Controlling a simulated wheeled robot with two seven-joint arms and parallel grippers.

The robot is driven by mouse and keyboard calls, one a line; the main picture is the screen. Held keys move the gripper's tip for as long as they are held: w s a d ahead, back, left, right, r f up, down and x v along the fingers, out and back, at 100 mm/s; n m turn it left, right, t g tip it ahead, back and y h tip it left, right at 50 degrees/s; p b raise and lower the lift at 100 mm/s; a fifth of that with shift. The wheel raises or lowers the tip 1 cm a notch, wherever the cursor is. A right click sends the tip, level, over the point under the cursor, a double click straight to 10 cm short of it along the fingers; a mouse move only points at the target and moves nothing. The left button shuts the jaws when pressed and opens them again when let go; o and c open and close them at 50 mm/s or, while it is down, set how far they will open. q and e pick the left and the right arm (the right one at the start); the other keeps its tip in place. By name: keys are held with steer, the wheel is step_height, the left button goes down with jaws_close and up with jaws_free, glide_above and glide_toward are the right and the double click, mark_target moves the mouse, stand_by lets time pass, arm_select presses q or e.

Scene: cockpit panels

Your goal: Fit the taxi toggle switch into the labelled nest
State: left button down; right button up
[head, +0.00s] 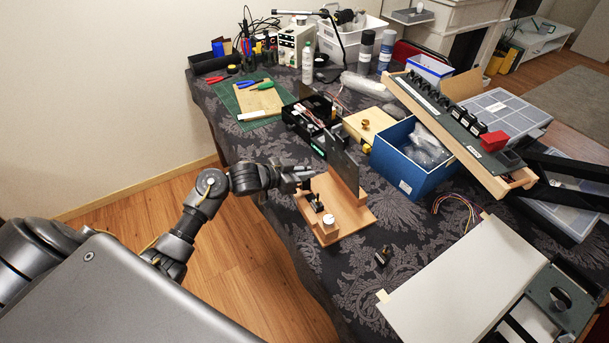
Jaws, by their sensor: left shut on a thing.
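My left gripper (302,178) reaches in from the left, over the front-left part of the table. It is shut on a small part, seemingly the toggle switch, mostly hidden by the fingers. The fingers point at an upright dark panel (344,168) standing on a wooden base (350,219); I cannot tell whether the held part touches it. Small black parts (317,205) and a white round knob (328,219) sit on the base below the gripper. A label on the nest is not readable. My right gripper is not in view.
A small black part (383,255) lies on the patterned cloth. A blue box (398,172) and a long slanted switch rack (470,150) stand to the right. A white board (462,285) lies front right. Black equipment (300,120) is behind the panel.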

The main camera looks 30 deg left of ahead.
arm_select(q)
steer(key=shift+f, duration=0.55)
steer(key=shift+f, duration=0.2)
steer(key=c, duration=1.5)
jaws_free()
steer(key=shift+r, duration=0.2)
steer(key=v, duration=1.2)
